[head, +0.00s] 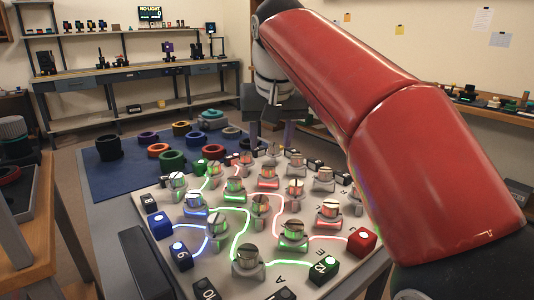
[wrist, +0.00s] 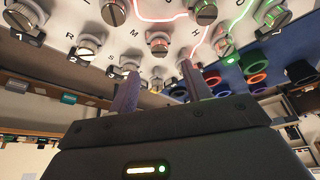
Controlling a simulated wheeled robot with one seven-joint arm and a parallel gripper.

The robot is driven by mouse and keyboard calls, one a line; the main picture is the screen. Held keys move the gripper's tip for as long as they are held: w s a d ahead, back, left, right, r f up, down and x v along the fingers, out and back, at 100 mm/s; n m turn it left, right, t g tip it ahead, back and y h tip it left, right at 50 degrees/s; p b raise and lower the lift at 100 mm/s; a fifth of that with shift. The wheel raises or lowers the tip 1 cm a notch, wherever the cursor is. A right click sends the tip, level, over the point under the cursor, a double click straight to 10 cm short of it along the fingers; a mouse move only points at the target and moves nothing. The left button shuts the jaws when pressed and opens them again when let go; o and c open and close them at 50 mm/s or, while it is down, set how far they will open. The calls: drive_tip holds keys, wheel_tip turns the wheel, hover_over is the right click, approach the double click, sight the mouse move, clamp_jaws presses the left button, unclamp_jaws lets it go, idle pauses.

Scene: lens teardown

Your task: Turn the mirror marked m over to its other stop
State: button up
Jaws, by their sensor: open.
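The letter M shows on the white board (wrist: 60,15) in the wrist view. The mirror marked m (wrist: 157,42) appears to be the silver knob just right of that letter, with a slotted top and a reddish glow. My gripper (wrist: 158,68) is open, its two purple-grey fingers apart and nothing between them. The mirror shows beyond the gap between the fingertips, apart from them as far as I can see. In the head view my gripper (head: 272,140) hangs over the board's far edge. The letter M is not readable there, so I cannot tell which mirror it is.
Several other mirrors, such as one near the front (head: 248,258), stand close together on the board, with glowing blue, green and red tracks. Blue (head: 161,225), red (head: 362,242) and black blocks line its edges. Coloured rings lie on a blue mat (head: 115,175) behind.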

sight(269, 167)
drive_tip(key=b+x, duration=0.1)
drive_tip(key=x, duration=0.6)
drive_tip(key=shift+f, duration=0.25)
drive_tip(key=shift+c, duration=0.4)
drive_tip(key=c, duration=0.9)
